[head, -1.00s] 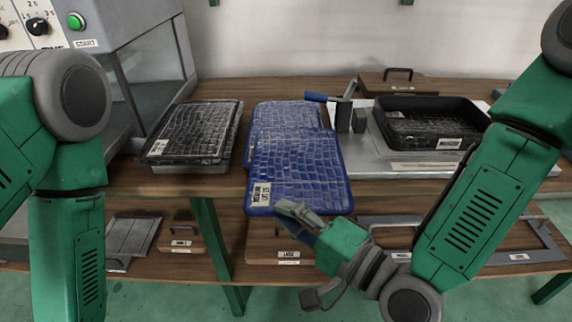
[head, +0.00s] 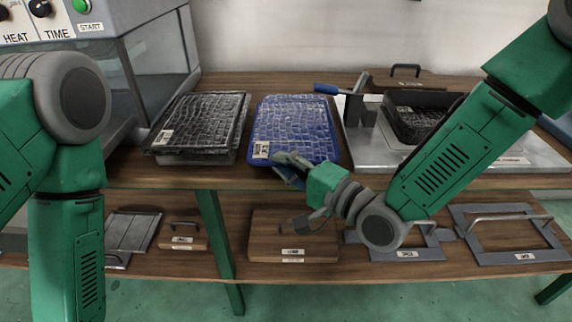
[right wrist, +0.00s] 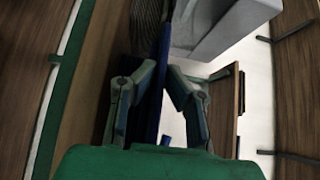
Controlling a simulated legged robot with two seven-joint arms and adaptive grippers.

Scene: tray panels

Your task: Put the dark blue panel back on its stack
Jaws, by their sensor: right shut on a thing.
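The dark blue panel (head: 296,128) has a mosaic-like surface and a white label at its front left corner. It lies over the blue stack's spot on the upper shelf, nearly lined up, and hides most of what is under it. I cannot tell whether it rests on the stack. My right gripper (head: 288,165) is shut on its front edge. In the right wrist view the panel (right wrist: 157,85) shows edge-on as a blue strip between the fingers (right wrist: 158,80). My left arm shows at the left, but its gripper is out of view.
A stack of black panels (head: 200,124) stands left of the blue one. A metal plate (head: 470,152) with a blue-handled clamp (head: 358,98) and a black tray (head: 412,112) is to the right. A heater box (head: 150,65) stands at back left. Boards and frames lie on the lower shelf.

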